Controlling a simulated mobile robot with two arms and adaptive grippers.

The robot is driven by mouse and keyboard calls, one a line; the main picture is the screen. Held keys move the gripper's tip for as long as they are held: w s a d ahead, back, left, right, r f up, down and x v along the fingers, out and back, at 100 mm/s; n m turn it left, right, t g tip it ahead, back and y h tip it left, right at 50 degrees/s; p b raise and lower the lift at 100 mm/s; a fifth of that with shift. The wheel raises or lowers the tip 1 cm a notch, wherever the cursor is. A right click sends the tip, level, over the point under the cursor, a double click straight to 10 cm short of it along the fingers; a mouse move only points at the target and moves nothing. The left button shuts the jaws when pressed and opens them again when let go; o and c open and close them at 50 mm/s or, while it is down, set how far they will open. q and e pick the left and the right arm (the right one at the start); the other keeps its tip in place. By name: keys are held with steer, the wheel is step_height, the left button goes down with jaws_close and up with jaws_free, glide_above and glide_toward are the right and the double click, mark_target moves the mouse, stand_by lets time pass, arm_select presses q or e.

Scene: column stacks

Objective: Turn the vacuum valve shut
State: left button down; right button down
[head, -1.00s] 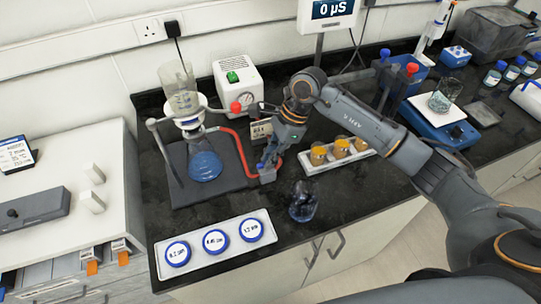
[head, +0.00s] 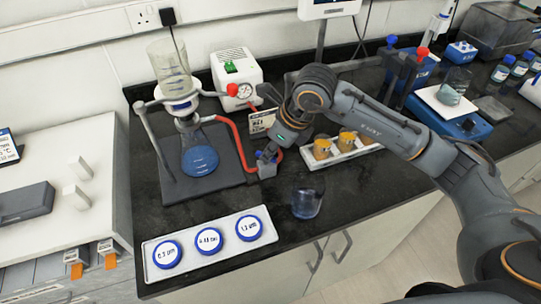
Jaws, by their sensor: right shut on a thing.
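The vacuum valve (head: 267,170) is a small grey block in the red tubing, beside the dark base of the filter stand. My right gripper (head: 268,156) reaches down to it from the upper right and is shut on its small blue handle. The fingers hide most of the handle, so its exact angle is hard to tell. Red tubing (head: 236,139) links the valve with the filter flask (head: 200,160), which holds blue liquid under a glass funnel (head: 171,68). The white vacuum pump (head: 232,68) with a round gauge stands behind. My left gripper is out of view.
A white rack (head: 345,155) of amber-filled jars is close under my right arm. A white tray (head: 150,248) with several blue-rimmed discs lies in front. Dark bench between is clear.

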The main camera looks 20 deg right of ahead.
steer(key=m+b, duration=0.1)
steer(key=m, duration=0.1)
steer(key=m+t+h+b, duration=0.1)
steer(key=m+b, duration=0.1)
steer(key=shift+s+a+f+m+b, duration=0.1)
steer(key=shift+a+f+m+b, duration=0.1)
steer(key=shift+m+b, duration=0.1)
steer(key=shift+a+r+m+h+b, duration=0.1)
steer(key=shift+m+h+b, duration=0.5)
steer(key=shift+m, duration=0.35)
steer(key=shift+a+r+m+h+b, duration=0.1)
steer(key=shift+m+h+b, duration=0.3)
steer(key=shift+m+b, duration=0.4)
steer(key=shift+m, duration=0.35)
steer(key=c, duration=1.4)
jaws_free()
steer(key=v, duration=1.2)
steer(key=shift+s, duration=0.2)
